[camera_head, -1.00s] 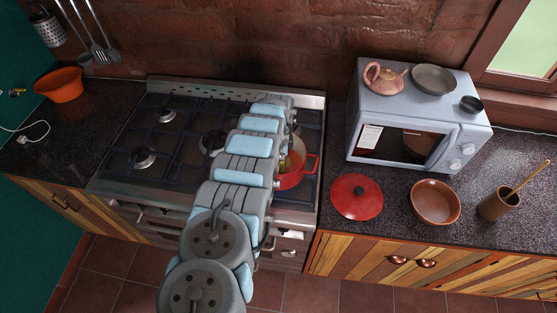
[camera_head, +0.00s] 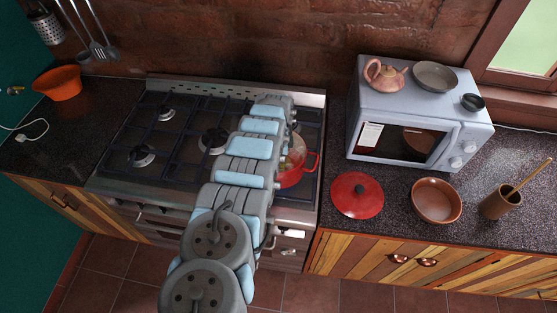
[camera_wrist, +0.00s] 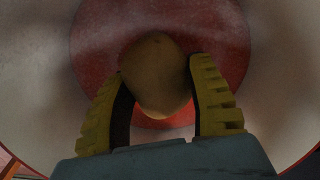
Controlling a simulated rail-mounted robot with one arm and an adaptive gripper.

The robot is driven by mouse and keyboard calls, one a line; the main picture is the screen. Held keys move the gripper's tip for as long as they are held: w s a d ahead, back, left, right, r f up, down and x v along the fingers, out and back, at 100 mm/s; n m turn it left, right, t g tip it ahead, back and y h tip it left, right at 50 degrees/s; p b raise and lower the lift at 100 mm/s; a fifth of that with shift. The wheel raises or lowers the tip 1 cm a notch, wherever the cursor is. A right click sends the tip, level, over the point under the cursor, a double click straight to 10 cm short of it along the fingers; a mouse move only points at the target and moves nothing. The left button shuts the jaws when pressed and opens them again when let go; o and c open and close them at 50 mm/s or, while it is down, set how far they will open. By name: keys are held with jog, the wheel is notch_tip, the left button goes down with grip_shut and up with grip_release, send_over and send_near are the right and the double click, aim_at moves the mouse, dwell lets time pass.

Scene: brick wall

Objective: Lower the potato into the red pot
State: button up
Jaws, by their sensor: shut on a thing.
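The red pot (camera_head: 291,178) stands on the right side of the stove, partly hidden by my arm in the head view. In the wrist view the pot's pale inner wall (camera_wrist: 40,100) surrounds my gripper, with a red round area below. My gripper (camera_wrist: 160,85) has two yellow ridged fingers shut on the brown potato (camera_wrist: 157,75), one finger on each side. The potato is over or inside the pot's opening; its height above the bottom is hard to tell. The potato and fingertips are hidden in the head view.
The red lid (camera_head: 357,195) lies on the counter right of the stove, beside a brown bowl (camera_head: 436,201) and a utensil cup (camera_head: 501,202). A microwave (camera_head: 417,125) with a teapot (camera_head: 384,77) stands behind them. An orange bowl (camera_head: 58,84) is far left.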

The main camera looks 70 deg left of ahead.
jog(key=shift+f, duration=0.2)
jog(key=o, duration=1.2)
jog(key=shift+o, duration=0.2)
jog(key=shift+r, duration=0.1)
notch_tip(320, 180, up, 12)
dwell(0.4)
